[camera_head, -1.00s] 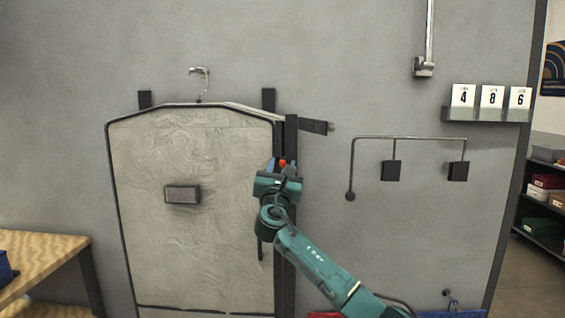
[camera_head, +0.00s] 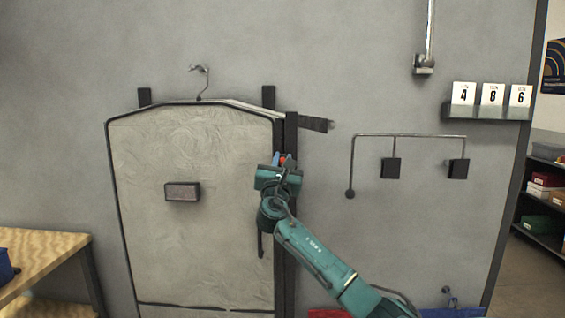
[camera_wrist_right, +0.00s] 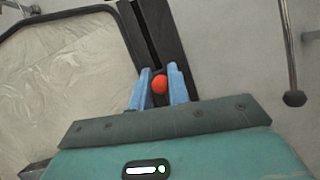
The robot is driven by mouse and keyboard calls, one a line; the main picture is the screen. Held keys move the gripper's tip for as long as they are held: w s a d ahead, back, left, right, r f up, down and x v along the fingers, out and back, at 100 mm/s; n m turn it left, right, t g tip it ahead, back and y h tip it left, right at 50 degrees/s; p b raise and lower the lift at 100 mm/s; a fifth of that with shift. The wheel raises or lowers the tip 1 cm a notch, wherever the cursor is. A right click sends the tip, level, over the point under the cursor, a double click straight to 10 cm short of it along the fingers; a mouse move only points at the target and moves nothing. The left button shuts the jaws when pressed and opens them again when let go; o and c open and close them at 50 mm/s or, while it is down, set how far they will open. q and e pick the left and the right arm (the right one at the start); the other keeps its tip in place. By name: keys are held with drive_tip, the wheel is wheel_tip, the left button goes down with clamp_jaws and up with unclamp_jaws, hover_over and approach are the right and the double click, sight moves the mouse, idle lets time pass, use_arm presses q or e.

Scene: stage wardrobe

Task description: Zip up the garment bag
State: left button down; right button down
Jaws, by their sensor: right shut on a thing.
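The grey garment bag (camera_head: 215,235) hangs upright on the wall from a hook-shaped hanger (camera_head: 200,82), with dark piping around its edge. A dark vertical strip (camera_head: 291,135) runs down its right side; it also shows in the right wrist view (camera_wrist_right: 165,45). My right gripper (camera_head: 280,161) is at the upper part of this strip. Its blue fingers, also in the right wrist view (camera_wrist_right: 160,88), are shut on a small orange-red ball-shaped pull (camera_wrist_right: 159,83). The fingers hide how the pull joins the strip. My left gripper is not in view.
A dark bar (camera_head: 314,124) juts right from the strip's top. A thin wall rail (camera_head: 410,136) with dark blocks is to the right. A wooden table (camera_head: 45,255) stands at lower left.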

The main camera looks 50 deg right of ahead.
sight(283, 158)
drive_tip(key=shift+r, duration=0.1)
